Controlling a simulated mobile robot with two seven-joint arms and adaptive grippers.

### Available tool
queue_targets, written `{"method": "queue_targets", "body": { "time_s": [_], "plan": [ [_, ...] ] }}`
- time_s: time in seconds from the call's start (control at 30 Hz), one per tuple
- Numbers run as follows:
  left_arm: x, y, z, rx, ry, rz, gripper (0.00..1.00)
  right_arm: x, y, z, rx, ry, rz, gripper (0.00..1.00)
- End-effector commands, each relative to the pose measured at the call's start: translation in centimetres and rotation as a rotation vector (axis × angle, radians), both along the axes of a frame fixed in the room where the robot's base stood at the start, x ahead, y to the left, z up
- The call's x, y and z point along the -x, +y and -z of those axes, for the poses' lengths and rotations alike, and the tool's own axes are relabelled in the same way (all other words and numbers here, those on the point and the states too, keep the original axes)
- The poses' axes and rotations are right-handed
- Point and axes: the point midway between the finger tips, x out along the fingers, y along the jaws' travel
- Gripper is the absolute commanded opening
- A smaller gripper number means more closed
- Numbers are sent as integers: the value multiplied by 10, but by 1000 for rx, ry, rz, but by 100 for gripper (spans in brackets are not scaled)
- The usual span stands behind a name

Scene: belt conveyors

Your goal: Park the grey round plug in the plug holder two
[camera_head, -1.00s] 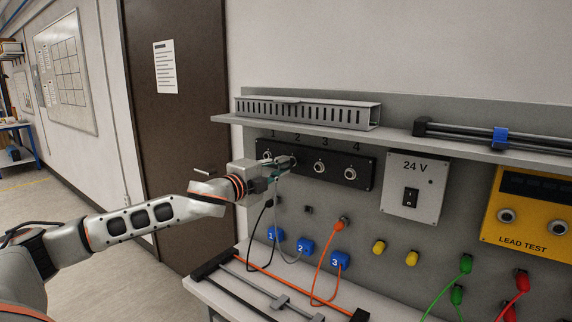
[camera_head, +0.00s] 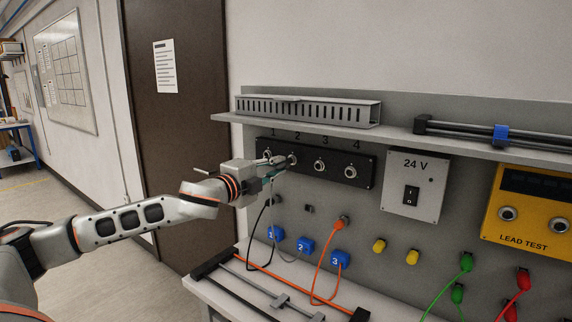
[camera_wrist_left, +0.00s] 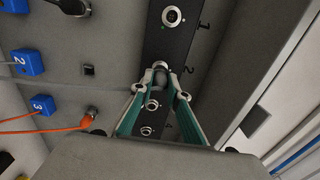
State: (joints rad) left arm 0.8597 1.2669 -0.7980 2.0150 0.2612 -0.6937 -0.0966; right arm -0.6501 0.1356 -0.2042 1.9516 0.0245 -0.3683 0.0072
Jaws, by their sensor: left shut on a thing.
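The plug holder (camera_head: 330,171) is a dark strip with numbered round holders 1 to 4. Holder two (camera_head: 291,159) is just right of my left fingertips in the head view. My left gripper (camera_head: 279,161) is shut on the grey round plug, which is mostly hidden by the fingers. In the wrist view the left fingertips (camera_wrist_left: 161,83) close around a small grey round piece (camera_wrist_left: 160,67) in line with holder two. Whether the plug touches the holder I cannot tell. My right gripper is not in view.
A shelf (camera_head: 400,142) with a slotted duct (camera_head: 308,112) overhangs the holder. An orange plug (camera_head: 343,223) and blue block 3 (camera_head: 340,260) sit below. An empty square opening (camera_head: 309,209) is on the panel. The 24 V box (camera_head: 413,187) stands right.

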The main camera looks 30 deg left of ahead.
Motion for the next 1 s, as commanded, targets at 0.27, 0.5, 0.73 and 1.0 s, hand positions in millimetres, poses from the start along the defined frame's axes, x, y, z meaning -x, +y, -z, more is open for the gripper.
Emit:
{"method": "queue_targets", "body": {
  "time_s": [0.27, 0.5, 0.73, 1.0],
  "plan": [
    [13, 1, 1, 0, 0, 1, 0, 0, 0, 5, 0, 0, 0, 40],
    [24, 2, 0, 0, -1, 0, 0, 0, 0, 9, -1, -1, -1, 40],
    [32, 2, 1, -1, 0, 0, 0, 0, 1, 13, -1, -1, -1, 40],
    [33, 2, 0, 0, 0, 1, 0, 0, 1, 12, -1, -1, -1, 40]
  ]
}}
